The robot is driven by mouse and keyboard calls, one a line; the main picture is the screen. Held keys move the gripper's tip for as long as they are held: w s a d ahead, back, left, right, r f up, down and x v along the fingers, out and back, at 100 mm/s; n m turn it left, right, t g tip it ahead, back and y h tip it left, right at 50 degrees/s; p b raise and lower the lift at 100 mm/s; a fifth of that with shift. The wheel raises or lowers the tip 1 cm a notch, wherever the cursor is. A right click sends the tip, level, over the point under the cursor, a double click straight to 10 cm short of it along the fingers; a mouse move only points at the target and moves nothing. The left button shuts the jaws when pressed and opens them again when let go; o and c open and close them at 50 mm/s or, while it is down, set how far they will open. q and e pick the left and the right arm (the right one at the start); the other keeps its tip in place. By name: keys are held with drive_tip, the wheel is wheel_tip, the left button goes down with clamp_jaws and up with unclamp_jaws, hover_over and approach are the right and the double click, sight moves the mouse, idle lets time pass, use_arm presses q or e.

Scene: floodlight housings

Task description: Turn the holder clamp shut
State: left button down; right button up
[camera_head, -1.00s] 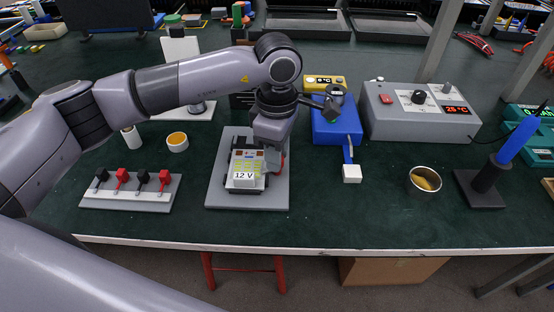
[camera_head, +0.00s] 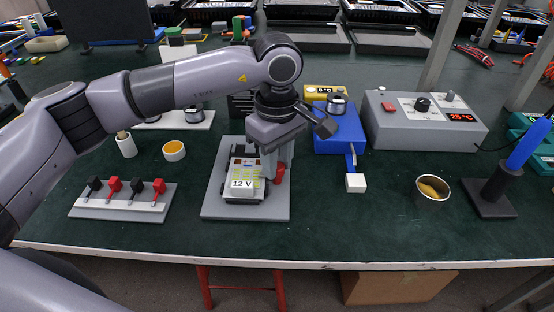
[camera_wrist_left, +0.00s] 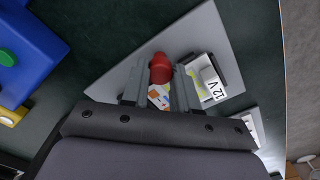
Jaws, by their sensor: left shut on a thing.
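The holder is a grey plate (camera_head: 214,206) with a dark cradle, carrying a unit labelled 12 V (camera_head: 243,184); in the left wrist view the label (camera_wrist_left: 209,81) shows sideways. The red clamp handle (camera_head: 280,173) is at the right side of the unit. In the left wrist view the red handle (camera_wrist_left: 160,68) lies between the fingertips. My left gripper (camera_head: 275,168) is low over the plate's right part, pointing down, its fingers shut on the red handle. The rest of the clamp is largely hidden by the fingers. My right gripper is out of view.
A strip with black and red switches (camera_head: 122,202) lies left of the plate. Bare green table surrounds the plate.

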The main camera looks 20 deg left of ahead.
use_arm(q)
drive_tip(key=shift+r, duration=0.1)
drive_tip(key=c, duration=0.9)
unclamp_jaws()
drive_tip(key=shift+o, duration=0.2)
wheel_tip(320, 180, up, 7)
drive_tip(key=shift+p, duration=0.3)
